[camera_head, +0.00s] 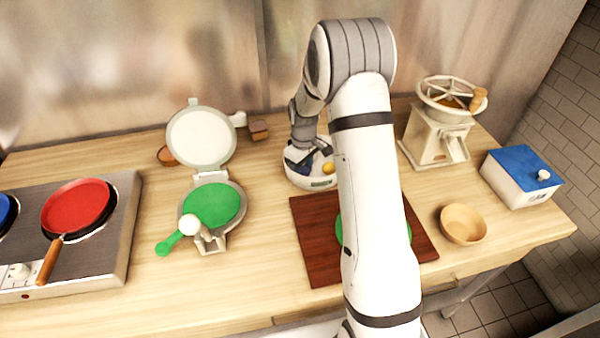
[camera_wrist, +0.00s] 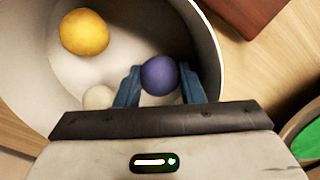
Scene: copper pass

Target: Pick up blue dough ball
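The blue dough ball (camera_wrist: 159,75) shows in the wrist view inside a round white bowl (camera_head: 320,181), between the two blue fingers of my gripper (camera_wrist: 160,84). The fingers flank the ball closely on both sides, and I cannot tell whether they press on it. A yellow ball (camera_wrist: 84,32) lies apart in the same bowl, and a pale ball (camera_wrist: 98,97) is partly hidden by my gripper. In the head view my gripper (camera_head: 298,164) is down at the bowl, and the blue ball cannot be made out there.
A dark red board (camera_head: 312,241) with a green disc (camera_head: 409,232) lies in front of the bowl, partly behind my arm. An open press (camera_head: 211,206) stands to the left, a hob (camera_head: 115,245) further left. A grinder (camera_head: 437,138), wooden bowl (camera_head: 462,224) and blue-lidded box (camera_head: 521,176) stand right.

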